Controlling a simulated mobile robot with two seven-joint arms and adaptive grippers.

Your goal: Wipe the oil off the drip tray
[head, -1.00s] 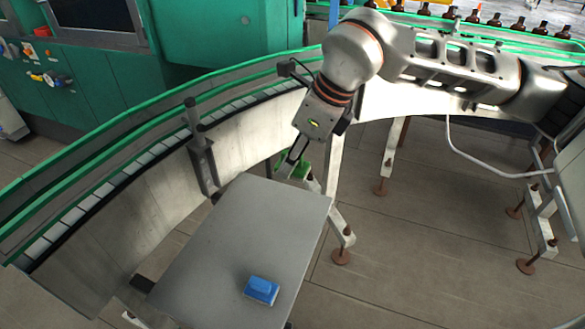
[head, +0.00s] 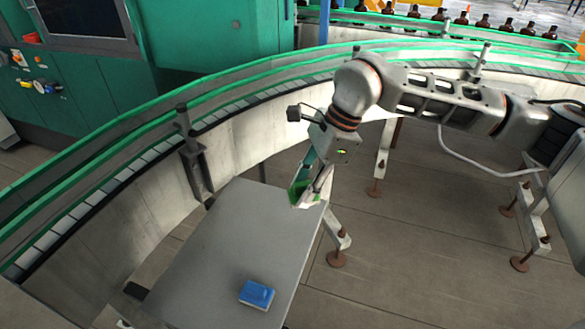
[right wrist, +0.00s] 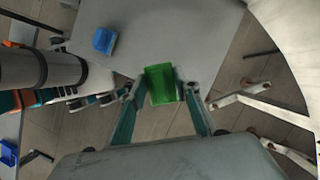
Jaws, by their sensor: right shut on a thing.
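The drip tray seems to be the flat grey metal plate (head: 215,255) in front of the conveyor. It also fills the top of the right wrist view (right wrist: 190,25). I make out no clear oil patch on it. My right gripper (head: 306,192) is at the tray's far right corner, shut on a green block (right wrist: 161,84), perhaps a sponge or cloth. The block also shows in the head view (head: 297,190), partly covered by the fingers. I cannot tell whether it touches the tray. My left gripper is not seen.
A blue block (head: 257,294) lies on the near part of the tray and shows in the right wrist view (right wrist: 104,41). The curved conveyor (head: 240,138) with green rails runs behind and left of the tray. Conveyor legs (head: 335,240) stand at the right. The tray's middle is clear.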

